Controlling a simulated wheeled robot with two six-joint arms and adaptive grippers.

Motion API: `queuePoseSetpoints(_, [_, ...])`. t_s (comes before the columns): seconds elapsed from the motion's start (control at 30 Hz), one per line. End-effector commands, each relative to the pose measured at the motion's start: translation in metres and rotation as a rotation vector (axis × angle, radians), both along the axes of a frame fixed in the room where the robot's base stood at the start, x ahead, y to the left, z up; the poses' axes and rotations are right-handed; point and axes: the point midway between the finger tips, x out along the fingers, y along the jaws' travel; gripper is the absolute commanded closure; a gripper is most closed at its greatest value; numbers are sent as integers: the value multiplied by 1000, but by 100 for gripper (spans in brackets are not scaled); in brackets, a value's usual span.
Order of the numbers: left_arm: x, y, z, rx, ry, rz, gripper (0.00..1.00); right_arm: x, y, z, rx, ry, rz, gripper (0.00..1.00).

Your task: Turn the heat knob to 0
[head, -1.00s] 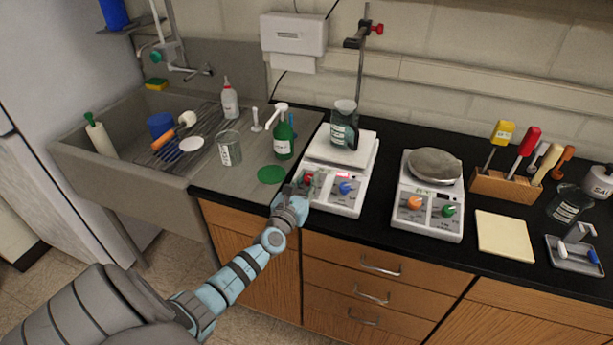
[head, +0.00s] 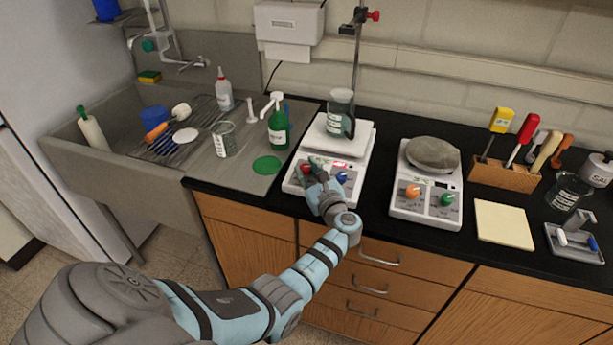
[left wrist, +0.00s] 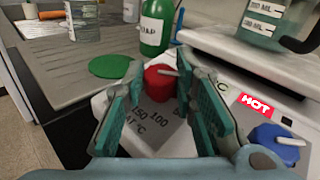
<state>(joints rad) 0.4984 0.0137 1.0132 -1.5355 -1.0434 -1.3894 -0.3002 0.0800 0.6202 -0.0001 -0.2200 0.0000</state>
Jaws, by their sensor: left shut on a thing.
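The heat knob is the red knob (head: 305,168) at the left of the front panel of the left hotplate (head: 320,190). It also shows in the left wrist view (left wrist: 158,80), with a white pointer line toward the upper right of its face. Dial marks 50, 100, 150 and part of a "°C" label show on the panel below it. My left gripper (head: 312,172) reaches it from the front. In the left wrist view its teal-padded fingers (left wrist: 163,88) are shut on the knob, one on each side. My right gripper is not in view.
A blue knob (left wrist: 275,140) and a red "HOT" sign (left wrist: 258,104) are just right of the gripper. A glass beaker (head: 340,115) stands on the hotplate. A second hotplate (head: 425,205) is to the right. A green soap bottle (head: 278,128) stands behind left.

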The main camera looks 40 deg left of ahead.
Motion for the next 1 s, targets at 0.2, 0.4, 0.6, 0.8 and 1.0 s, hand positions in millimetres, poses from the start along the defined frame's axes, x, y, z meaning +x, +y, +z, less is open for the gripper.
queuePoseSetpoints(0.2, [1,0,-1,-10,-4,53,100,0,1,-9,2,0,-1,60])
queuePoseSetpoints(0.4, [1,0,1,-12,-5,65,100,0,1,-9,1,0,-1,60])
queuePoseSetpoints(0.6, [1,0,1,-12,-5,65,100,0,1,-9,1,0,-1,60])
queuePoseSetpoints(0.8, [1,0,1,-12,-5,64,54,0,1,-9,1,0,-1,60])
queuePoseSetpoints(1.0, [1,0,1,-13,-5,64,54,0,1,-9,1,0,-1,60])
